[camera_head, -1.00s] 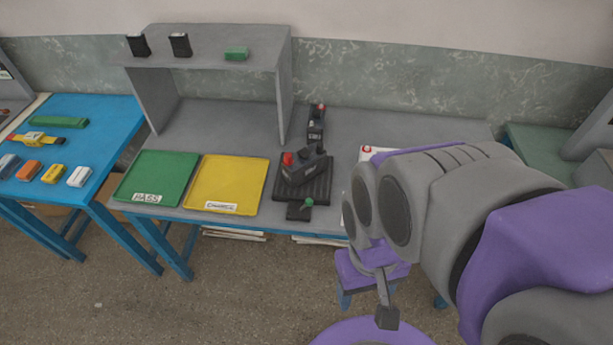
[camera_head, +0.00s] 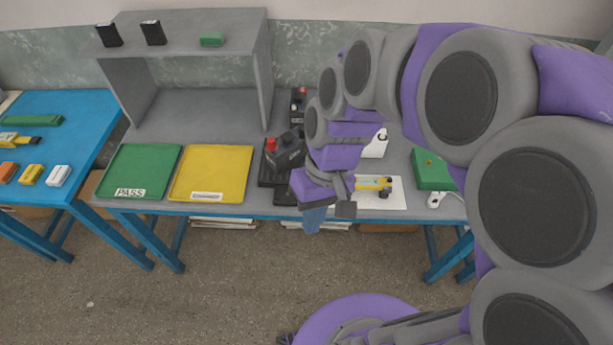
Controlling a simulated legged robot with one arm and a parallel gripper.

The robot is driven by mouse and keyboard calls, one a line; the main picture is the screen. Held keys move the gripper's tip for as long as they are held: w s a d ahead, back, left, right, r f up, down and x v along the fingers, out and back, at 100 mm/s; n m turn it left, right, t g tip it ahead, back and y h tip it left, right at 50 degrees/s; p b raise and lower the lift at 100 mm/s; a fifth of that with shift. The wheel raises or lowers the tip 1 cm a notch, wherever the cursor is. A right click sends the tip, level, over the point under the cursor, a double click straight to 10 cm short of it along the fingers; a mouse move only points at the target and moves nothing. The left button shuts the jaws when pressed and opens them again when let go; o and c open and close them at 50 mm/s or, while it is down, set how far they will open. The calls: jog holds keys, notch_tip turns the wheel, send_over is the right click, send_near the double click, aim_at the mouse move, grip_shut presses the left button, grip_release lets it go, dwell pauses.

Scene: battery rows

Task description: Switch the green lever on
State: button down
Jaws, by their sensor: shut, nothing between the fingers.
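The small black box (camera_head: 284,198) at the front edge of the grey table carries the green lever. My gripper hides its green knob in this view. My gripper (camera_head: 345,209) is shut and empty, over the front edge of the table, just right of the box in the picture. I cannot tell its height above the table or whether it touches the box. A black device with a red knob (camera_head: 270,144) stands just behind the box, partly covered by my arm.
A green tray (camera_head: 108,182) and a yellow tray (camera_head: 246,187) lie to the left. A shelf (camera_head: 260,75) stands behind. A yellow tool (camera_head: 371,183) on a white sheet (camera_head: 397,201) and a green box (camera_head: 430,171) are to the right. A blue table (camera_head: 88,140) stands at far left.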

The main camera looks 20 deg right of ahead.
jog(key=w+d+f+y, duration=0.2)
jog(key=w+f, duration=0.1)
jog(key=w, duration=0.6)
jog(key=w+d+f+y, duration=0.2)
jog(key=w+f+y, duration=0.1)
jog(key=w, duration=0.6)
jog(key=w+d+f+m+t+y, duration=0.1)
jog(key=w+d+f+m+t, duration=0.2)
jog(key=w+d+f, duration=0.4)
jog(key=d+f, duration=0.6)
jog(key=d, duration=0.1)
jog(key=shift+w+d+f+m+t+b, duration=0.2)
jog(key=shift+d+f+m+t+b, duration=0.1)
jog(key=shift+m+b, duration=0.1)
jog(key=shift+a, duration=0.15)
